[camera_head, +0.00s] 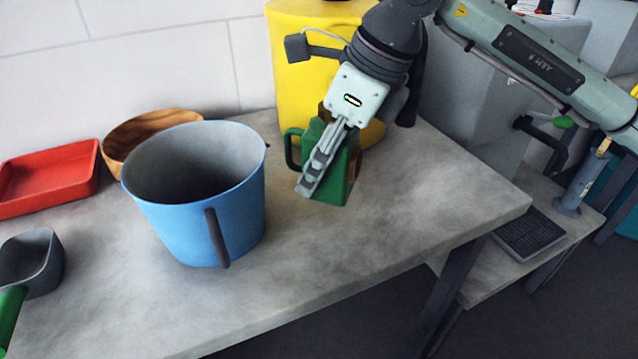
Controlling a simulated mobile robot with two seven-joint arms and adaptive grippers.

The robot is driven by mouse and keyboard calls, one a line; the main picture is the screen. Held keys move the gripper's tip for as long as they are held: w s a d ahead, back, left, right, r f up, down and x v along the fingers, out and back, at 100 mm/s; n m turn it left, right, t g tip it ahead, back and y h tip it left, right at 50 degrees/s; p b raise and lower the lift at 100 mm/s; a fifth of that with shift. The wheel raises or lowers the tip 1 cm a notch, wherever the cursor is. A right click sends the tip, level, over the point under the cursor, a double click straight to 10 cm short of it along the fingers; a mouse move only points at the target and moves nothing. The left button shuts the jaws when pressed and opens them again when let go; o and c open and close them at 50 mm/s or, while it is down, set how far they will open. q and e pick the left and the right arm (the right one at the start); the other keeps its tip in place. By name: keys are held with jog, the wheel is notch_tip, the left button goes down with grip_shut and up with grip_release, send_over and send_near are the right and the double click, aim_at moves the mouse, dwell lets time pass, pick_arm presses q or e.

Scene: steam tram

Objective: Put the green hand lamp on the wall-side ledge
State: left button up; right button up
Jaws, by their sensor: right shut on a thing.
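The green hand lamp (337,186) stands upright on the grey worktop (400,215), or very close above it; I cannot tell whether it touches. Its handle loop is on its left side. My right gripper (308,182) reaches down over the lamp from the upper right and is shut on it, its fingers covering part of the lamp's front. My left gripper is not in view. A white tiled wall (130,50) runs behind the worktop; no separate ledge along it can be made out.
A blue bucket (190,220) stands left of the lamp, with a wooden bowl (125,140) and red tray (50,180) behind. A yellow container (300,75) is close behind the lamp. A grey scoop (45,265) lies left. A lower table (480,270) is at right. The front right worktop is clear.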

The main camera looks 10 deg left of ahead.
aim_at(319, 186)
jog(key=shift+w+f, duration=0.1)
jog(key=shift+f, duration=0.3)
notch_tip(319, 186, down, 2)
jog(key=shift+f+b, duration=0.25)
jog(key=shift+b, duration=0.4)
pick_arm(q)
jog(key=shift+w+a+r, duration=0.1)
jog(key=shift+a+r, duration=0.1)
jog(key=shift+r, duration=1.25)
pick_arm(e)
jog(key=shift+f, duration=0.3)
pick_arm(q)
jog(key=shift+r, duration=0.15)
pick_arm(e)
jog(key=shift+f, duration=0.1)
jog(key=shift+f, duration=0.1)
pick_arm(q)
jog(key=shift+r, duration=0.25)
pick_arm(e)
jog(key=o, duration=1.7)
jog(key=shift+c, duration=0.2)
